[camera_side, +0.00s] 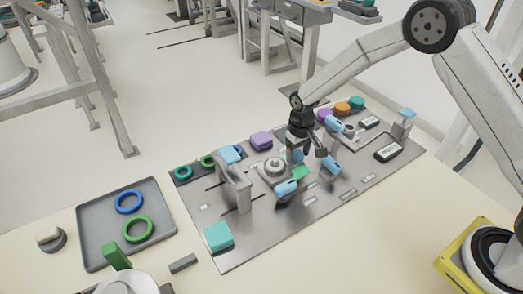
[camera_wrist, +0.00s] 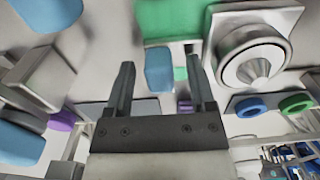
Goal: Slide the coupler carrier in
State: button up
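My gripper (camera_side: 305,150) points down over the middle of the metal board. In the wrist view its two fingers (camera_wrist: 160,62) are apart, with a blue block (camera_wrist: 159,70) showing between them and a gap on each side. I cannot tell how deep the block sits between the fingers. The coupler carrier seems to be the unit with this blue block, a green plate (camera_wrist: 178,18) and perhaps the grey round coupler with a cone (camera_wrist: 253,58). In the side view the coupler (camera_side: 275,167) is left of my gripper and the green part (camera_side: 300,173) is below it, partly hidden.
The metal board (camera_side: 235,245) holds several blue-handled fixtures, including an upright bracket (camera_side: 236,185) at left and one (camera_side: 331,165) close right of my gripper. Coloured pieces line its back edge. A grey tray (camera_side: 95,230) with blue and green rings lies left.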

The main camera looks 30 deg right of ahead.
grip_shut()
dwell(1.3)
